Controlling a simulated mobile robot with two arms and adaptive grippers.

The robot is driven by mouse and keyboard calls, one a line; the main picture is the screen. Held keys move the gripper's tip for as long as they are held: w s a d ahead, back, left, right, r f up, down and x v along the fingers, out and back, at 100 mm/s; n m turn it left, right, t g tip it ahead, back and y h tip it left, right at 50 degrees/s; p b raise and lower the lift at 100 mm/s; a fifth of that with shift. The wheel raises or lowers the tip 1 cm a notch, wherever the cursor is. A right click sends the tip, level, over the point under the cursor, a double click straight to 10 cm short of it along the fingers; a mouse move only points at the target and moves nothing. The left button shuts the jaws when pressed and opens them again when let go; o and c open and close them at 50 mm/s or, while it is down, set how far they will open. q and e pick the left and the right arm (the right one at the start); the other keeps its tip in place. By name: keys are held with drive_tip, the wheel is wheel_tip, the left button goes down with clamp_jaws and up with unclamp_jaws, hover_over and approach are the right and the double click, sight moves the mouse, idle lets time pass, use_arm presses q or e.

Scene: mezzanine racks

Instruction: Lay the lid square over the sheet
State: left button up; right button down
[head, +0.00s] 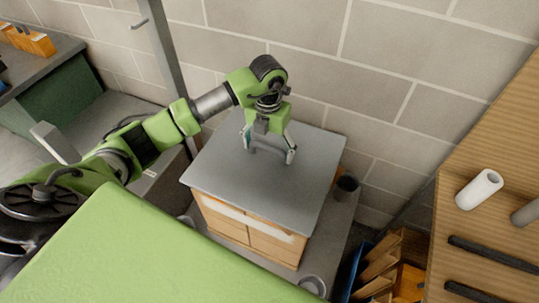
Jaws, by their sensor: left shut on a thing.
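The lid (238,178) is a flat grey panel with a raised grey grip on its top. It covers a stack of tan cartons (245,232) and overhangs their front side. My left gripper (269,151) points down at the middle of the lid, its fingers shut on the grip. A pale strip, perhaps the edge of the sheet (228,210), shows under the lid's front edge; the rest is hidden. I cannot tell whether the lid rests on the stack or hangs just above it. My right gripper is out of view.
The stack stands on a grey base (330,245) with round cups at its corners, one dark cup (346,188) at right. A block wall (400,90) is close behind. A wooden bench (480,235) with a white roll (479,189) stands right, above a blue bin (371,262).

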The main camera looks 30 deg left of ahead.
sight(269, 157)
use_arm(q)
drive_tip(key=shift+w+f, duration=0.15)
drive_tip(key=shift+f, duration=0.2)
wheel_tip(269, 157, down, 3)
drive_tip(key=shift+r+p, duration=0.1)
drive_tip(key=shift+p, duration=0.3)
drive_tip(key=shift+f, duration=0.7)
drive_tip(key=o, duration=1.6)
drive_tip(key=shift+c, duration=0.2)
drive_tip(key=shift+r, duration=0.1)
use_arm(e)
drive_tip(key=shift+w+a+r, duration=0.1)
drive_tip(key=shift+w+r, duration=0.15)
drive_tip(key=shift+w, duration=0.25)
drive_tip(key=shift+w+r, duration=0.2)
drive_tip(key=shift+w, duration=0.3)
